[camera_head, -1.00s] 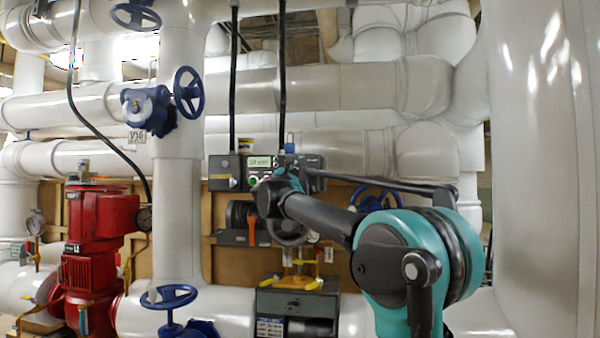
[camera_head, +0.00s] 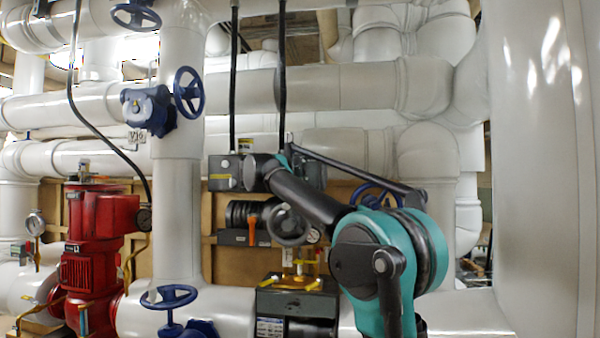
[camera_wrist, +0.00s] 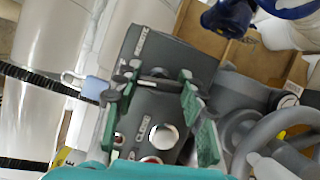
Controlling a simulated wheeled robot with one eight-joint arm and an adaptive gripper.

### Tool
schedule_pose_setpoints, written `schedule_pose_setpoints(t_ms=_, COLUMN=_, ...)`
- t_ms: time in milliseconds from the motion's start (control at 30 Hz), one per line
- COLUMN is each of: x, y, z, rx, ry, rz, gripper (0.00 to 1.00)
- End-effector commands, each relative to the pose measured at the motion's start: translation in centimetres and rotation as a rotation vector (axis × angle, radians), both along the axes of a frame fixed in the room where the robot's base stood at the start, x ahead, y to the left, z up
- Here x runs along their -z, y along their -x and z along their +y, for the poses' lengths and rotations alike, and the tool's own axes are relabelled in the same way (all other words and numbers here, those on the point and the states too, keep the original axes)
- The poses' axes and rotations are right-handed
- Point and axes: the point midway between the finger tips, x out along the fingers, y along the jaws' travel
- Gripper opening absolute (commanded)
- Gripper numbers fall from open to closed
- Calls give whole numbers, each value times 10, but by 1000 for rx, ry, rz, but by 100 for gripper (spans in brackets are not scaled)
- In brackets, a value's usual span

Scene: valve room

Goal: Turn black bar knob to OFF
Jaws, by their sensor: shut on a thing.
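A grey control box (camera_wrist: 160,50) with labels and round silver buttons fills the middle of the wrist view. In the camera_head view, the control box (camera_head: 222,172) is mounted below black conduits, its middle covered by my arm. My gripper (camera_wrist: 156,84) is at the box face, its green-padded fingers on either side of a dark bar, which I take as the black bar knob (camera_wrist: 158,83). The fingers are shut on it. The knob's pointer and the OFF mark cannot be made out. In the camera_head view the fingertips and knob are hidden behind my wrist.
A grey handwheel (camera_wrist: 240,130) is close to the right of my fingers in the wrist view. A blue handwheel (camera_head: 380,196) is behind my arm. A red pump (camera_head: 97,235) and a white vertical pipe (camera_head: 178,210) stand to the left.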

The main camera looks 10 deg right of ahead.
Motion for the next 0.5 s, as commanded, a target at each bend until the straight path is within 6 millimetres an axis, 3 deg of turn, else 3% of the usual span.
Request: schedule_pose_setpoints(t_ms=500, x=1, y=0, z=0, rx=1, ry=-164, rz=-52, gripper=12)
